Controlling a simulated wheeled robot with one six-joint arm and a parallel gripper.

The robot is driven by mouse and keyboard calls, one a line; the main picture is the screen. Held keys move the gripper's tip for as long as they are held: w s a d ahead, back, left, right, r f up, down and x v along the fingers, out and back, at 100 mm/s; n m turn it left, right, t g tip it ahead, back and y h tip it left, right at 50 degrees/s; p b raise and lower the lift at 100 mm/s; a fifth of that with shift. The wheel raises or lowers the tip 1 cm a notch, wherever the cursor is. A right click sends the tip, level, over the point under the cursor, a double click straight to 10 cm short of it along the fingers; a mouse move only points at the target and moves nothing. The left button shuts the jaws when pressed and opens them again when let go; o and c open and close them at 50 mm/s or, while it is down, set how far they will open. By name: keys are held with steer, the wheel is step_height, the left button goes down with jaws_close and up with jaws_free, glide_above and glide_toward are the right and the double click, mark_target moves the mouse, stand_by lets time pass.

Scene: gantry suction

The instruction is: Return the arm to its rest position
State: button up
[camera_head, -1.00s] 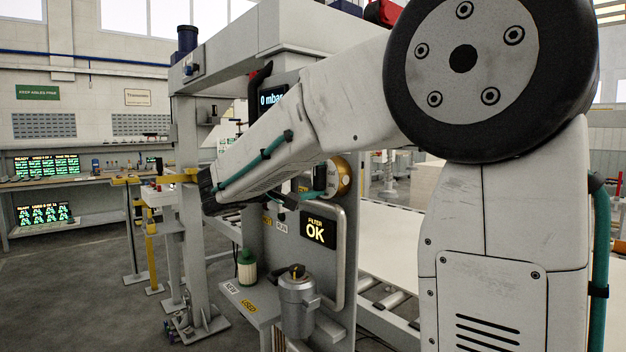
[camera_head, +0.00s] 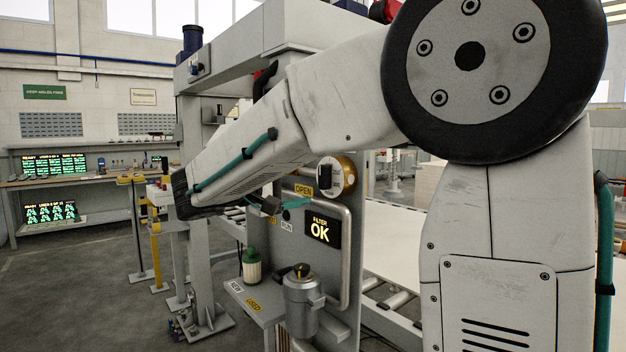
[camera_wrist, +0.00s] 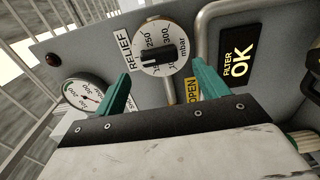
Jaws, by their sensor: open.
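My gripper (camera_wrist: 163,88) shows in the wrist view as two teal fingers, spread apart with nothing between them. Beyond them is the relief dial (camera_wrist: 176,67) with its black knob on the grey panel, apart from the fingers. In the head view my arm reaches down and left from the large round joint. My gripper (camera_head: 286,204) is small there and partly hidden by my wrist; it lies left of the relief dial (camera_head: 346,176) and faces the panel.
A "FILTER OK" display (camera_head: 320,229) is on the panel. Below, a shelf (camera_head: 238,290) bears a green-topped filter (camera_head: 251,268), beside a metal canister (camera_head: 301,305). A pressure gauge (camera_wrist: 86,97) is left of the dial. Gantry posts stand behind my wrist; open floor lies left.

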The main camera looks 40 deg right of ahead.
steer(key=a, duration=0.2)
steer(key=shift+a, duration=0.3)
